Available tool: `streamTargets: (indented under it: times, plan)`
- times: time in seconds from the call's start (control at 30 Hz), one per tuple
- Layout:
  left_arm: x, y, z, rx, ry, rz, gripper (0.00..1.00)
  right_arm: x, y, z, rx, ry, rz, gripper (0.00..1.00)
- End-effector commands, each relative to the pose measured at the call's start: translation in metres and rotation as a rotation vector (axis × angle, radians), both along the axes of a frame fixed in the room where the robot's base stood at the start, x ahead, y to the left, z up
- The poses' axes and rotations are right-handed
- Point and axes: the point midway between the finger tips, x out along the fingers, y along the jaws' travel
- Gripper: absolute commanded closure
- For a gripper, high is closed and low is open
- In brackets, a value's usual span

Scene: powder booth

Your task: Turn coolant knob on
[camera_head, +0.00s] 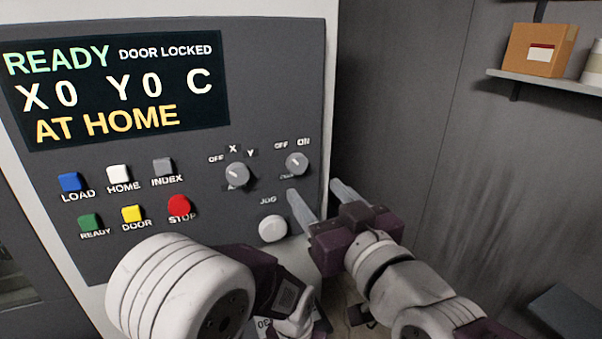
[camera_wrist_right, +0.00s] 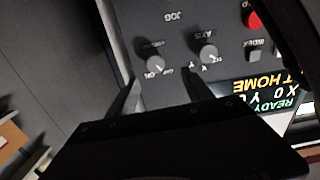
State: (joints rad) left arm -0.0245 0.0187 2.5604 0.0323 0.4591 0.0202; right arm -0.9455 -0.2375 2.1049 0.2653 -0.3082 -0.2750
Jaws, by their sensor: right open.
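The coolant knob (camera_head: 297,163) is a round grey dial on the upper right of the machine panel, with OFF and ON printed above it. Its pale pointer mark appears to lean up-left, toward OFF. The label below it is too small to read fully. My right gripper (camera_head: 314,190) is open and empty, its two fingers pointing at the panel just below and right of the knob. In the right wrist view the knob (camera_wrist_right: 155,62) shows upside down, just beyond and between the open fingertips (camera_wrist_right: 161,82), apparently untouched. My left gripper does not show clearly.
The axis knob (camera_head: 237,174) sits left of the coolant knob, and the white jog button (camera_head: 272,228) below. The red stop button (camera_head: 179,206) and several coloured buttons are further left. The screen (camera_head: 115,85) reads READY, DOOR LOCKED, AT HOME. A shelf (camera_head: 550,82) holds a box (camera_head: 538,50).

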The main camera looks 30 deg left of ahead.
Motion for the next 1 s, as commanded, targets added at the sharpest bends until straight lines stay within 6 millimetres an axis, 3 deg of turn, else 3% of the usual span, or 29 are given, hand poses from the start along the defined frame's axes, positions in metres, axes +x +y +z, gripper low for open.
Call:
streamTargets:
  times: [0.17, 0.53, 0.9, 1.0]
  plan:
    - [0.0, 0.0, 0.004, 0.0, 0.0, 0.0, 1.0, 0.007, 0.008, 0.001, -0.004, 0.0, -0.001, 0.41]
    - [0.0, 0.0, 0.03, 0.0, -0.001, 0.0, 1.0, 0.053, 0.061, 0.002, -0.004, 0.002, -0.001, 0.41]
    - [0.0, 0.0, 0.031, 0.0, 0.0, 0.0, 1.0, 0.06, 0.069, -0.001, -0.001, 0.001, -0.002, 0.41]
    - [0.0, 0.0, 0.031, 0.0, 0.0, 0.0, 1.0, 0.06, 0.069, -0.001, -0.001, 0.001, -0.002, 0.69]
